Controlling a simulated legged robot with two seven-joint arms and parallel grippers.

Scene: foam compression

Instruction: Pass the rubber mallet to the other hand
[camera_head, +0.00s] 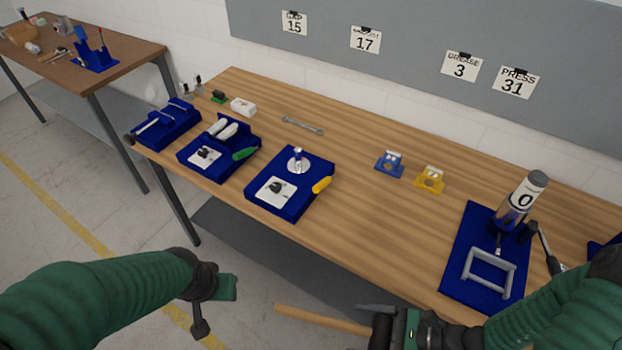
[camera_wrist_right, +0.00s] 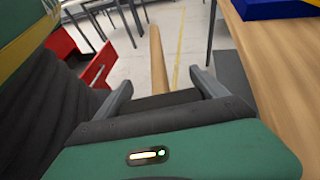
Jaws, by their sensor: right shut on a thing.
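The rubber mallet shows as a pale wooden handle (camera_head: 322,320) at the bottom centre of the head view. It points left, out of my right gripper (camera_head: 378,318), and is clear of the table's front edge. In the right wrist view the handle (camera_wrist_right: 157,62) runs straight away from between the two grey fingers of my right gripper (camera_wrist_right: 160,92). The mallet's head cannot be told apart from the dark parts of the gripper. My left gripper (camera_head: 218,288) is at the lower left of the head view, apart from the handle's free end. Its fingers are not clear.
A wooden workbench (camera_head: 350,215) holds blue fixtures (camera_head: 290,205) at left, small blue and yellow brackets (camera_head: 430,180), and a blue press base (camera_head: 462,280) with a grey frame at right. Another table (camera_head: 105,60) stands far left. Open floor lies before the bench.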

